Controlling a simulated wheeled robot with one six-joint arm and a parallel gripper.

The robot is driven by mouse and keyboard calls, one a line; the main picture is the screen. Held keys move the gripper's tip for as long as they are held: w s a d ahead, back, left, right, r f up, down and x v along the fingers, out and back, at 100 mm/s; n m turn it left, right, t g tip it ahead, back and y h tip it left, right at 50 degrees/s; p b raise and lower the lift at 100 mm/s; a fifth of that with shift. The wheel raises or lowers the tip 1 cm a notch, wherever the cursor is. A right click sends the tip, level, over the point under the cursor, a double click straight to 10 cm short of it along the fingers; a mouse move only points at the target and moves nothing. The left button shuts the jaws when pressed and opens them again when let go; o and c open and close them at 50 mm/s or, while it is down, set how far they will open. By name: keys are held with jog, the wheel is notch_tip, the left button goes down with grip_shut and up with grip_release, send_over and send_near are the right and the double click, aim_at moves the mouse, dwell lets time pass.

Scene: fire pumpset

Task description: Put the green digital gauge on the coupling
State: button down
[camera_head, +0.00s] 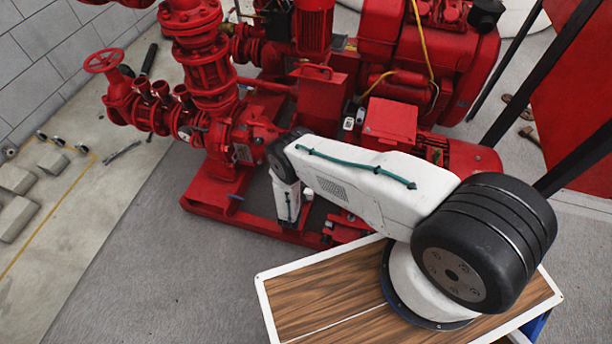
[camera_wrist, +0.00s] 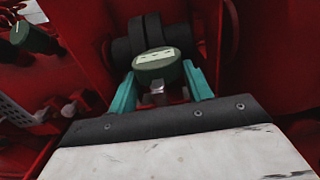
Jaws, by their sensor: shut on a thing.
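The green digital gauge (camera_wrist: 158,66) is in the wrist view, a dark green round body with a pale display and a metal stem below. My gripper (camera_wrist: 159,78) has its teal fingers on either side of the gauge and is shut on it. The coupling (camera_wrist: 150,30), thick black discs between red housings, is right behind the gauge in the wrist view. I cannot tell whether the gauge touches it. In the head view my arm reaches over the red pumpset, and its own links hide the gripper, gauge and coupling.
A second dark green round thing (camera_wrist: 36,38) is at the upper left of the wrist view. Red pump housings (camera_head: 230,140) and the motor (camera_head: 470,162) crowd around the arm. A wood-topped surface (camera_head: 320,295) is under my arm's base. Grey floor (camera_head: 150,250) is clear at left.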

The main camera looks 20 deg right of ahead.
jog(key=shift+f, duration=0.6)
jog(key=c, duration=0.6)
grip_release()
